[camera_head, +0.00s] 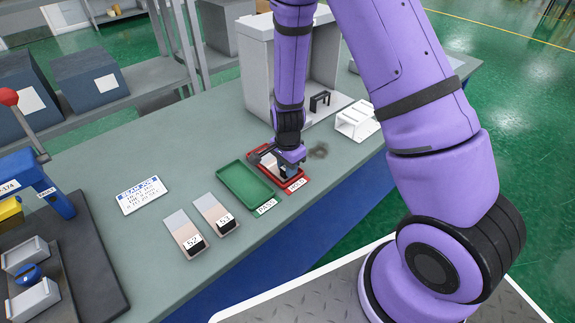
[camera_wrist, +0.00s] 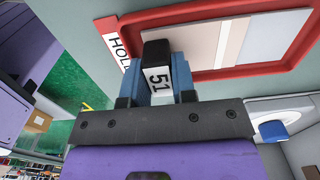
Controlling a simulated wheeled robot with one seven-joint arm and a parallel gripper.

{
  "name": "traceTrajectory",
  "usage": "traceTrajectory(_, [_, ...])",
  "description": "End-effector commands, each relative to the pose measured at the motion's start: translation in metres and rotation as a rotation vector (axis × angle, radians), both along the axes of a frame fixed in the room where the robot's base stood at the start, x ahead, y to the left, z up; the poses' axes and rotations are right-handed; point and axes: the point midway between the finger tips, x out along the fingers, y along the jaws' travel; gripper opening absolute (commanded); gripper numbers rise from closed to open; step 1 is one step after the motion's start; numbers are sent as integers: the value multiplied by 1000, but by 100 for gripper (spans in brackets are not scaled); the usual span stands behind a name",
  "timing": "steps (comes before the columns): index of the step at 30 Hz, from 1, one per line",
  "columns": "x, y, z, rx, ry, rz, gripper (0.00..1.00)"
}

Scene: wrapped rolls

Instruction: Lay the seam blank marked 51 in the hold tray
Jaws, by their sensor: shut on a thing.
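The red hold tray (camera_head: 304,178) lies on the bench right of the green tray; its red rim (camera_wrist: 225,74) and HOLD label also show in the wrist view. My gripper (camera_wrist: 157,88) is shut on the black end of the seam blank marked 51 (camera_wrist: 157,78). The blank's beige and grey face shows within the tray's outline. I cannot tell whether it touches the tray floor. In the head view my gripper (camera_head: 285,165) is low over the red tray and hides much of it.
The green PASS tray (camera_head: 246,187) is directly left of the hold tray. Blanks 52 (camera_head: 184,232) and 53 (camera_head: 215,213) lie further left, near a white sign (camera_head: 142,195). A grey open-fronted housing (camera_head: 258,75) stands behind. A white rack (camera_head: 357,120) is at right.

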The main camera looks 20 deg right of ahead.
Motion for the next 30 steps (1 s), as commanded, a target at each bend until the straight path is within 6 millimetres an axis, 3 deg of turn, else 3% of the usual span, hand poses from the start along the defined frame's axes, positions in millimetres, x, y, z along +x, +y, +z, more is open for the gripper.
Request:
traceTrajectory(3, [0,0,0,0,-1,0,1])
traceTrajectory(4, [0,0,0,0,-1,0,32])
traceTrajectory(7, [0,0,0,0,-1,0,55])
traceTrajectory(20, [1,1,9,0,-4,1,55])
traceTrajectory(30, [1,1,63,1,-5,2,55])
